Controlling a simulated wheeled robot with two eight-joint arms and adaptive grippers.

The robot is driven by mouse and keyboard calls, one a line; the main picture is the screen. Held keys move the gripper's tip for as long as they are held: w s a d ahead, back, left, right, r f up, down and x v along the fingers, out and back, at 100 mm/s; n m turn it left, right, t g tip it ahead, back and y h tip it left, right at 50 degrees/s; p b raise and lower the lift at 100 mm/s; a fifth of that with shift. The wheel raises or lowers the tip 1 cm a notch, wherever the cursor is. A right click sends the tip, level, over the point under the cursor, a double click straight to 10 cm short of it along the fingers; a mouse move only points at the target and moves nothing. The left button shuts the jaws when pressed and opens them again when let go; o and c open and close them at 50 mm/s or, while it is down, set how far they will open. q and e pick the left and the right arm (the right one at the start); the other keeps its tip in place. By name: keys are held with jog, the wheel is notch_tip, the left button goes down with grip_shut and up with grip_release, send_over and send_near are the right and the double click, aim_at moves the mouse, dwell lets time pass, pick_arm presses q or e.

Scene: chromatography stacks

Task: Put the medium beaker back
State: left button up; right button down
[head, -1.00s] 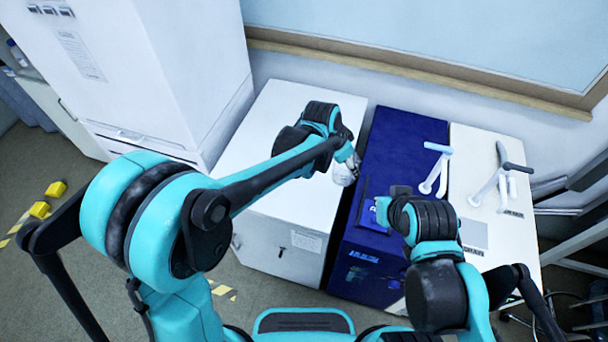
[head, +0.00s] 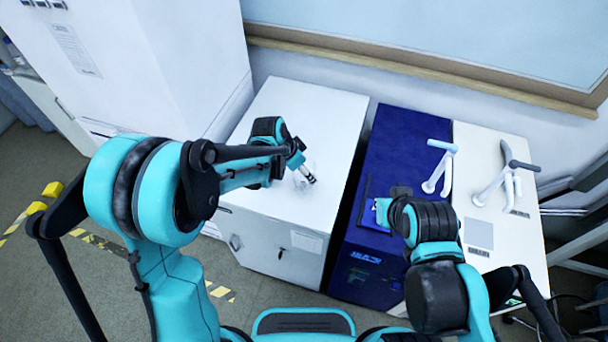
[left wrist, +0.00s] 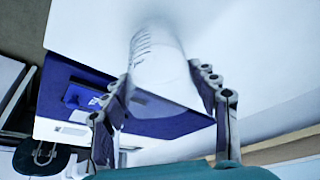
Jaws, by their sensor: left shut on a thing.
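The medium beaker is a clear glass vessel with printed markings (left wrist: 155,62). It sits between the two fingers of my left gripper (left wrist: 168,88) in the left wrist view. In the head view the left gripper (head: 306,176) is over the white cabinet top (head: 320,115), shut on the beaker, which shows only faintly there. I cannot tell whether the beaker touches the cabinet top. My right gripper (head: 383,211) is over the front of the blue unit, and its fingers are not clear.
The blue unit (head: 400,150) stands right of the white cabinet. A tall white cabinet (head: 150,70) rises at the left. The back of the white cabinet top is clear.

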pick_arm(q)
notch_tip(320, 180, down, 2)
jog(key=shift+f, duration=0.15)
jog(key=shift+f+b, duration=0.15)
jog(key=shift+b, duration=0.25)
jog(key=o, duration=1.5)
